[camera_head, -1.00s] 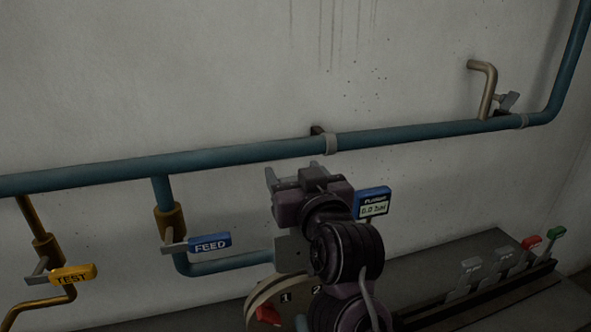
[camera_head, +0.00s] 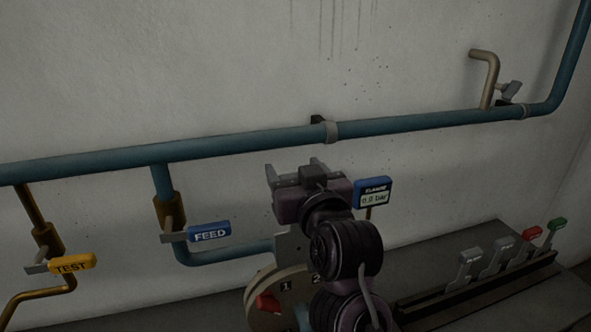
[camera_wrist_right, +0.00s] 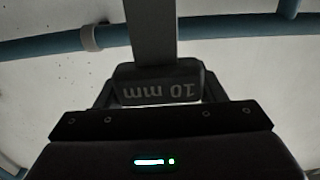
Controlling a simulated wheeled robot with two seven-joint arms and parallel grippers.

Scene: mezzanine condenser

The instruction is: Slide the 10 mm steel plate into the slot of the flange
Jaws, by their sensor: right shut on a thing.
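My right gripper (camera_head: 297,174) is in the middle of the head view, in front of the wall and below the blue pipe. In the right wrist view it is shut on the dark grip block of the 10 mm plate (camera_wrist_right: 160,90), marked "10 mm" and upside down there. The plate's grey steel strip (camera_wrist_right: 152,35) runs from the block to the top edge, its far end out of view. In the head view the plate cannot be made out clearly. A round beige flange (camera_head: 260,284), numbered 1 and 2, is partly hidden behind my right arm. Its slot cannot be seen. My left gripper is not in view.
A blue FLANGE sign (camera_head: 373,193) with a bar readout stands right of my gripper. FEED (camera_head: 209,232) and TEST (camera_head: 72,263) valves are at left. A black rack (camera_head: 480,291) with several tagged plates lies at right. The blue pipe (camera_head: 230,145) crosses the wall.

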